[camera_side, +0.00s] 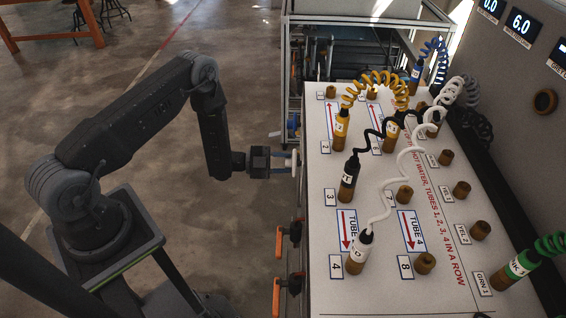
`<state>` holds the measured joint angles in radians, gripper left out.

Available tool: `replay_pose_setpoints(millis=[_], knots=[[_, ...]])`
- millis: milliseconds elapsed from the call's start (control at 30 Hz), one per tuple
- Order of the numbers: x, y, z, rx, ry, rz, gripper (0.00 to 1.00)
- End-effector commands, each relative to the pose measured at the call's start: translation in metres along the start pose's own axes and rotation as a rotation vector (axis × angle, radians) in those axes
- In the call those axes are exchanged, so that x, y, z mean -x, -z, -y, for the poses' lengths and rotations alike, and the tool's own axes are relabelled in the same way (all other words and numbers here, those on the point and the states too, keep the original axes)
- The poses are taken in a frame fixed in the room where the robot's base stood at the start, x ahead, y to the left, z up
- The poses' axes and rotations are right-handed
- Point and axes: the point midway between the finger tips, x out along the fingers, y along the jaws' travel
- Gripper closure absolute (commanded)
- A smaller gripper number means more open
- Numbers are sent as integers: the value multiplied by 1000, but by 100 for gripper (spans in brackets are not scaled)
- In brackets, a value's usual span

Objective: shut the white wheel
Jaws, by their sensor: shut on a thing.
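The white wheel (295,160) shows as a small, pale, nearly edge-on shape at the left side of the white bench, about halfway along it. My gripper (284,162) reaches it from the left, level with it, and is shut on it. The fingers and the dark gripper body hide part of the wheel. How far the wheel is turned cannot be told from this view.
Orange-handled valves (276,297) stick out of the bench's left side below the wheel. The bench top (322,215) carries brown sockets and coiled tubes with plugs. A panel with displays (521,22) stands at right. The floor at left is open.

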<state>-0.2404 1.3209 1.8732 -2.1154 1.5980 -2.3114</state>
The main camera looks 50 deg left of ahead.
Motion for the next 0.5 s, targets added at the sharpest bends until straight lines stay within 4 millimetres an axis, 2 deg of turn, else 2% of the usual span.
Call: replay_pose_setpoints(millis=[33, 133, 500], knots=[[0, 0, 0, 0, 0, 0, 79], [0, 0, 0, 0, 0, 0, 88], [0, 0, 0, -63, 0, 0, 89]])
